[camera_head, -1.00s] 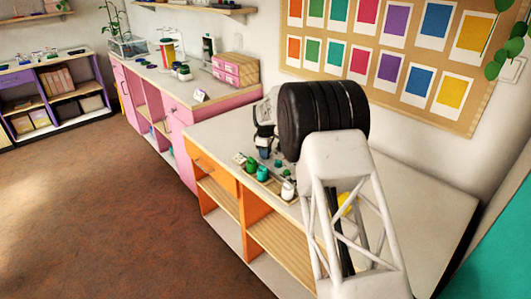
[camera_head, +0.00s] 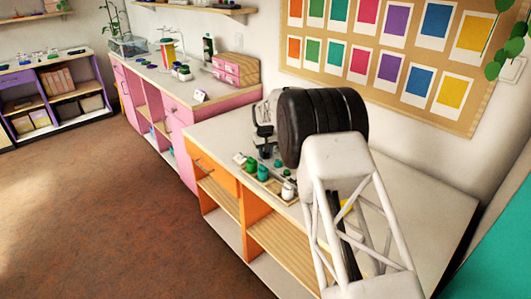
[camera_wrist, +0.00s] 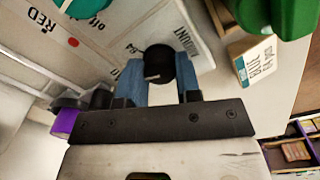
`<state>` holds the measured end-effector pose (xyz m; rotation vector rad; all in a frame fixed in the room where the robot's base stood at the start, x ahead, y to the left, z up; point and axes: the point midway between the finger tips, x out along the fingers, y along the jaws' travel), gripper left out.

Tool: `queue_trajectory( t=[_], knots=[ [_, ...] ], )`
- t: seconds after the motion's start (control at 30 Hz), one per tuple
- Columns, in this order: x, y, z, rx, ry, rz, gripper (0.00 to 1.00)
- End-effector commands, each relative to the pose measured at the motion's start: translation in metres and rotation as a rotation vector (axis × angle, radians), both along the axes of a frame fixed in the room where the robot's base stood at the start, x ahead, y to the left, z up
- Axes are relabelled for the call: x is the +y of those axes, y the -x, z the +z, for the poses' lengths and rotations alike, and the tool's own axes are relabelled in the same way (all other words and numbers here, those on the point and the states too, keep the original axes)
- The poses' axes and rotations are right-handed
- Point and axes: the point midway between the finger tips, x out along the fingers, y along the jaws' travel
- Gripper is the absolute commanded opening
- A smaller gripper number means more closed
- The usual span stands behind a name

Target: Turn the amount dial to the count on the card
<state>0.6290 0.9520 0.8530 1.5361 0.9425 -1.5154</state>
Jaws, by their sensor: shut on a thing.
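In the wrist view, my gripper (camera_wrist: 159,80) has its two blue fingers on either side of the black amount dial (camera_wrist: 158,60) and is shut on it. The dial sits on a pale panel (camera_wrist: 187,42) printed "AMOUNT", with a "64" mark at the dial's upper left. A pale line on the dial's near side points towards the lower left. A small card (camera_wrist: 256,62) to the right reads "BLUE" with what looks like "64" under it. In the head view, my gripper (camera_head: 265,143) is at the worktop, and my arm hides the dial.
Teal parts (camera_wrist: 82,28) and the words "RED" and "off" are on the panel's left. A green jar (camera_wrist: 292,16) stands close at the upper right. In the head view, small jars (camera_head: 263,171) stand along the worktop's front edge. The worktop's right side (camera_head: 430,205) looks clear.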

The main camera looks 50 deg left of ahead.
Motion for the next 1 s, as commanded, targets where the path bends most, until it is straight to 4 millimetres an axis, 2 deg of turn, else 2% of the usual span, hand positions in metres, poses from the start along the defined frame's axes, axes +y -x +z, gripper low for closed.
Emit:
queue_trajectory(
  t=[0.6,1.0],
  knots=[
    [0.0016,-0.0005,0.0021,-0.001,-0.005,-0.565,0.08],
    [0.0018,-0.001,0.0031,-0.001,-0.006,-0.754,0.08]
  ],
)
